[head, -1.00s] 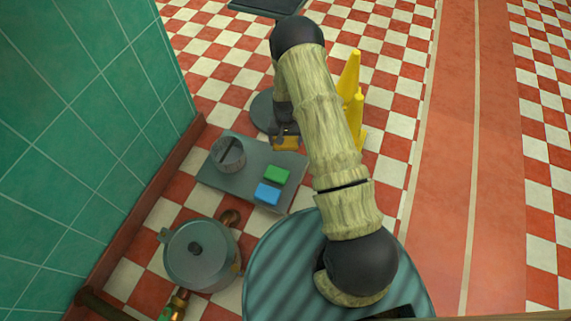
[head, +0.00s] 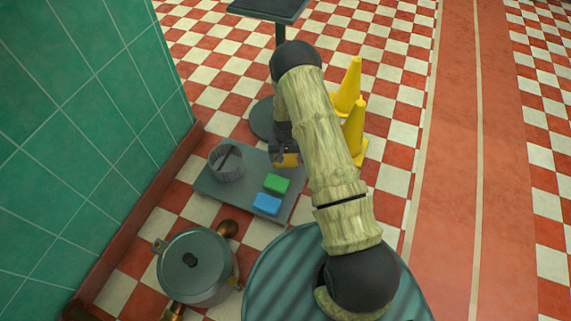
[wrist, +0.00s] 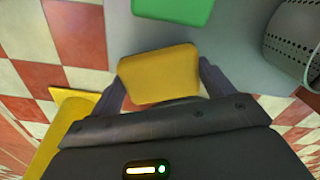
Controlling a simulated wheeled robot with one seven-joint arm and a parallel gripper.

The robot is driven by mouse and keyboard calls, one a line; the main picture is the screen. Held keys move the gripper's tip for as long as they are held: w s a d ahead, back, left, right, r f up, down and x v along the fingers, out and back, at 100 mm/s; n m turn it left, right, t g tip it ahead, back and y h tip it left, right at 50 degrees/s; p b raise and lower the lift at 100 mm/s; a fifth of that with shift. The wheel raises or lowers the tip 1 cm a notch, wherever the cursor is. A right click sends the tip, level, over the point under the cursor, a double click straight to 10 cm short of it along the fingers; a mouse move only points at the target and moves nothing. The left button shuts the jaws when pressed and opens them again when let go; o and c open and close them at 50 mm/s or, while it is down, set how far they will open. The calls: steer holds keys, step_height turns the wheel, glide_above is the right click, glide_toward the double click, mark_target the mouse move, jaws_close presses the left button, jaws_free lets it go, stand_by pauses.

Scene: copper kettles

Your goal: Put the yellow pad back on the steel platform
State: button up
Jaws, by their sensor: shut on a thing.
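My gripper (head: 284,152) is shut on the yellow pad (head: 287,161), at the far right corner of the steel platform (head: 228,192). In the wrist view the yellow pad (wrist: 158,72) sits between the two fingers of my gripper (wrist: 162,82). Behind it show the bare grey platform (wrist: 235,45) and, at its near side, some floor tiles. I cannot tell whether the pad touches the platform. A green pad (head: 277,184) and a blue pad (head: 266,204) lie on the platform, in front of the yellow pad in the head view. My arm hides part of the right side.
A perforated grey basket (head: 226,163) stands on the platform's left part, near the green tiled wall (head: 80,120). A lidded pot (head: 194,266) stands in front. Yellow cones (head: 350,85) stand right of my arm. A dark-topped stand (head: 268,9) is behind.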

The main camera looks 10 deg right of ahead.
mark_target(285, 163)
steer(key=shift+f+b, duration=1.3)
steer(key=shift+f, duration=0.6)
steer(key=shift+f, duration=0.1)
steer(key=o, duration=1.1)
steer(key=shift+o, duration=0.2)
step_height(285, 163, up, 12)
steer(key=p, duration=0.8)
steer(key=shift+r, duration=0.25)
